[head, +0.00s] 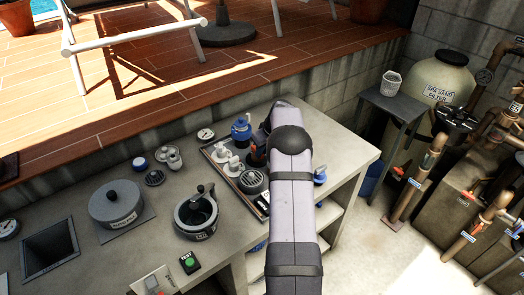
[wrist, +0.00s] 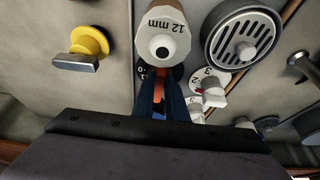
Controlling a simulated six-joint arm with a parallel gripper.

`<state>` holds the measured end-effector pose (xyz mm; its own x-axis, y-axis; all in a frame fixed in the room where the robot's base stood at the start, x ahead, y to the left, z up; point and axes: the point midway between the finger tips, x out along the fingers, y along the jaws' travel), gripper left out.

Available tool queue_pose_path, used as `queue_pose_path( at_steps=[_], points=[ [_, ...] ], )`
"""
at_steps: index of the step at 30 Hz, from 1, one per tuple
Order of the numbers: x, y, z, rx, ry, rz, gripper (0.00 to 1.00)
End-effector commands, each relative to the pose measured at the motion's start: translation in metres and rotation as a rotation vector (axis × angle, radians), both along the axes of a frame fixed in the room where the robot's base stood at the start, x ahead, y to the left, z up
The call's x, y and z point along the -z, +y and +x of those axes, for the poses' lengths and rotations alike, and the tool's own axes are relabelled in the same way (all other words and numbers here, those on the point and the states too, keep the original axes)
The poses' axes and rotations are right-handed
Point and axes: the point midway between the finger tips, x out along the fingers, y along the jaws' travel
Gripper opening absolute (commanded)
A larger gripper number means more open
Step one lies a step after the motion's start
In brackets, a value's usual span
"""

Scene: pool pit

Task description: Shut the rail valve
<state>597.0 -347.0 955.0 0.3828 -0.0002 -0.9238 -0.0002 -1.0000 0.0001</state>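I cannot tell for sure which fitting is the rail valve. In the wrist view, my gripper (wrist: 161,75) has its two dark blue fingers close together, with a narrow orange-red piece showing between their tips. Whether they grip it is unclear. The tips lie just below a white "12 mm" disc (wrist: 163,45), in front of a black marked dial (wrist: 146,72). White numbered knobs (wrist: 208,85) are right of the fingers. A yellow knob with a grey tab (wrist: 88,47) is to the left. In the head view my arm hides most of the gripper and part of the fittings tray (head: 222,185).
A blue fitting (head: 241,131) stands at the tray's back, and a blue-handled one (head: 320,177) is right of my arm. A lidded pot (head: 117,203), a round dark vessel (head: 196,214) and a green button box (head: 189,262) are to the left. The bench's right end is clear.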

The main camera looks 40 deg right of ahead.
Motion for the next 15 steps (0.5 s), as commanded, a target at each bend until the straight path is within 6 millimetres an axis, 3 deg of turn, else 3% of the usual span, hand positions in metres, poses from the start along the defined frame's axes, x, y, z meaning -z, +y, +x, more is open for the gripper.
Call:
queue_pose_path(
  at_steps=[15],
  points=[
    [0.0001, 0.0026, -0.0001, 0.062, 0.001, -0.001, 0.00]
  ],
)
